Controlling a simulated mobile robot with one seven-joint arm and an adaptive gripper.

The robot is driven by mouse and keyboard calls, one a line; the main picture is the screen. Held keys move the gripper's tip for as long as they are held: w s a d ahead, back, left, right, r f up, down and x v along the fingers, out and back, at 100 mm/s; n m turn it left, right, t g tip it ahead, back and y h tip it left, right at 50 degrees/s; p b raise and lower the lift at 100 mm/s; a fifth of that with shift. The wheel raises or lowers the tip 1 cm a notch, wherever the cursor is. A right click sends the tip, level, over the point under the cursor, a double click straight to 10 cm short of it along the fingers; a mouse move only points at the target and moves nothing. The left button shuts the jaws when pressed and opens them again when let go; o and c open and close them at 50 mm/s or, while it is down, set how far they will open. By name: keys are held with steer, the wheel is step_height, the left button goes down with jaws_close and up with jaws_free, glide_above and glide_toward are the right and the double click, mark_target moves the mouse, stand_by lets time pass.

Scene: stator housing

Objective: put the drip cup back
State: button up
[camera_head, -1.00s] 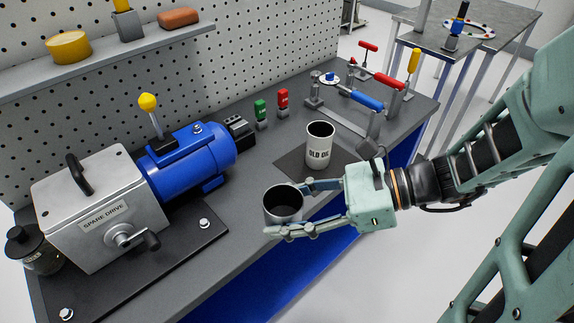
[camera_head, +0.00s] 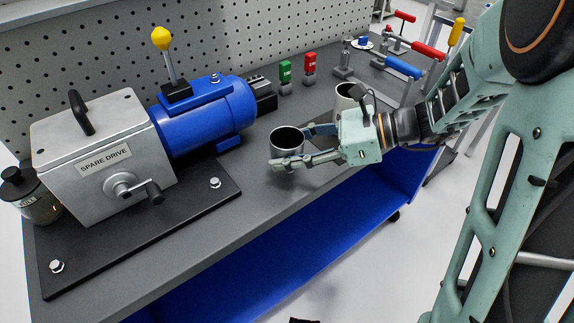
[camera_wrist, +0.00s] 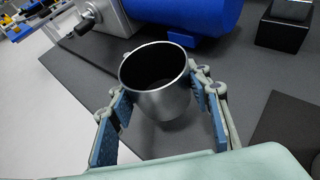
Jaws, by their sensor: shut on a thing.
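The drip cup is a grey metal cup with a dark inside (camera_head: 287,140), upright between the fingers of my gripper (camera_head: 300,146) in the head view. In the wrist view the cup (camera_wrist: 160,95) sits between the blue finger pads, and my gripper (camera_wrist: 165,105) is shut on it from both sides. The cup is over the grey bench top, near its front edge. I cannot tell whether its base touches the bench.
A spare drive with a grey box (camera_head: 95,165) and blue motor (camera_head: 205,115) stands left on a dark plate. Green (camera_head: 285,72) and red (camera_head: 310,66) items stand behind. Bench between is clear.

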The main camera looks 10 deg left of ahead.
steer(key=shift+w+a+f+b, duration=0.1)
steer(key=shift+w+f+b, duration=0.1)
steer(key=shift+f+b, duration=0.7)
steer(key=shift+w+a+f+b, duration=0.1)
steer(key=shift+w+f+b, duration=0.05)
steer(key=shift+f+b, duration=0.75)
steer(key=shift+f, duration=0.15)
steer(key=shift+f, duration=0.15)
steer(key=o, duration=1.3)
steer(key=shift+r, duration=0.2)
steer(key=shift+d+r, duration=0.15)
steer(key=shift+d, duration=0.15)
steer(key=p+v, duration=0.2)
steer(key=v, duration=0.9)
steer(key=shift+d, duration=0.2)
